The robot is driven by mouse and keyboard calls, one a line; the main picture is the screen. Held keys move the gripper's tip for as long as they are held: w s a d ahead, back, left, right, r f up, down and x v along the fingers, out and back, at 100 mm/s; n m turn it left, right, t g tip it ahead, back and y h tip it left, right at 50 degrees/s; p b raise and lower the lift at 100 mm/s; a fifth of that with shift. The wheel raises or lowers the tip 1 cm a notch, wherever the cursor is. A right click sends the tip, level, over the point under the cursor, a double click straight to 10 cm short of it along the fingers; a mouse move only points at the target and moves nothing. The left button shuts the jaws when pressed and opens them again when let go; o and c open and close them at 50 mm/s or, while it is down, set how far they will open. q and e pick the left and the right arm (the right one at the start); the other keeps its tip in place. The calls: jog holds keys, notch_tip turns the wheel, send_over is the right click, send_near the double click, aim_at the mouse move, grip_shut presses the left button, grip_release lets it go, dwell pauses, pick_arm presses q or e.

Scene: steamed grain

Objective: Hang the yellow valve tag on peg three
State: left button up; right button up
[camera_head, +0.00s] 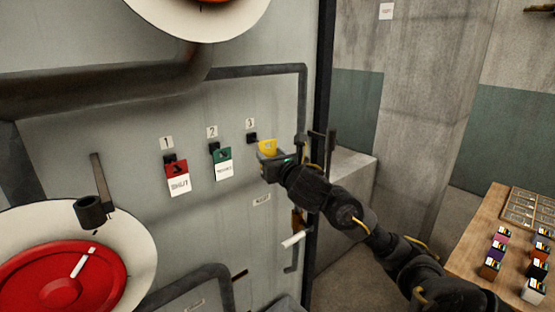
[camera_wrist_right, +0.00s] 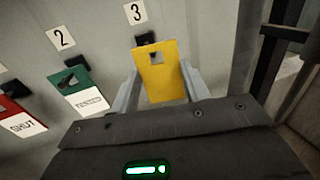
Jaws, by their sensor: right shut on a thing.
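The yellow valve tag (camera_head: 267,146) is in my right gripper (camera_head: 268,158) at the panel, just below and right of peg three (camera_head: 251,138). In the right wrist view the yellow tag (camera_wrist_right: 157,72) stands upright between the two fingers of the right gripper (camera_wrist_right: 160,88), which is shut on it. Its hole is near its top edge, just below peg three (camera_wrist_right: 147,40) in that view. Whether the tag touches the peg cannot be told. The number 3 label (camera_wrist_right: 135,13) is above the peg. My left gripper is not in view.
A red and white tag (camera_head: 177,178) hangs under label 1 and a green and white tag (camera_head: 222,163) under label 2. A red valve wheel (camera_head: 62,280) is at lower left. A dark upright post (camera_wrist_right: 272,50) stands to the right. A wooden table (camera_head: 474,235) with small boxes is at far right.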

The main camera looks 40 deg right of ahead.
aim_at(265, 154)
jog(key=shift+w+f+b, duration=0.1)
jog(key=shift+w+b, duration=0.25)
jog(key=shift+w, duration=1.2)
jog(key=shift+w+b, duration=0.35)
jog(key=shift+b, duration=0.15)
jog(key=o, duration=1.1)
jog(key=shift+s, duration=0.1)
